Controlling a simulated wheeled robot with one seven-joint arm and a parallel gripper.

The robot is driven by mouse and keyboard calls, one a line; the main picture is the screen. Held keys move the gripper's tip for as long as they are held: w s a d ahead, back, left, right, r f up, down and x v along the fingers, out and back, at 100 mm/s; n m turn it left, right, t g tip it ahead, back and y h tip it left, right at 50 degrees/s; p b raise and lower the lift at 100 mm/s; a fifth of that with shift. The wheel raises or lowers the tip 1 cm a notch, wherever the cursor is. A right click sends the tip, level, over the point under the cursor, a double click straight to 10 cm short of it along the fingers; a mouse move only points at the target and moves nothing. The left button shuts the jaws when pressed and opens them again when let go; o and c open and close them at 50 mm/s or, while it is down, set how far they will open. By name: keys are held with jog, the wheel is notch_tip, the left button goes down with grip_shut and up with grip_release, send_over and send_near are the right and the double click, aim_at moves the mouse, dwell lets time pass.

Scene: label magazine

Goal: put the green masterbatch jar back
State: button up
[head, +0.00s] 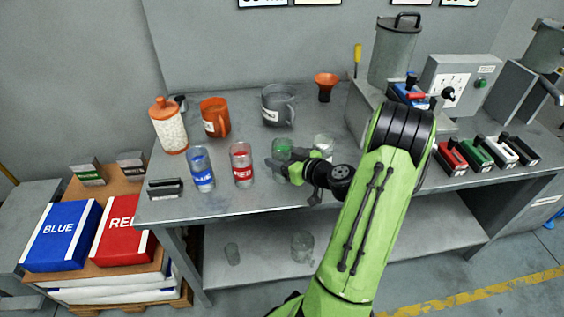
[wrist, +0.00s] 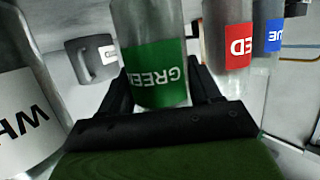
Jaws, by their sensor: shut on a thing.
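The blue jar (head: 202,170) stands left of the red one. Behind are an orange jug (head: 214,118), a grey jug (head: 278,105) and an orange funnel (head: 326,86). A black-handled item (head: 165,188) lies at the left edge.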

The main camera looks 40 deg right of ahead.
jog(key=shift+f, duration=0.15)
jog(key=o, duration=1.3)
jog(key=shift+c, duration=0.2)
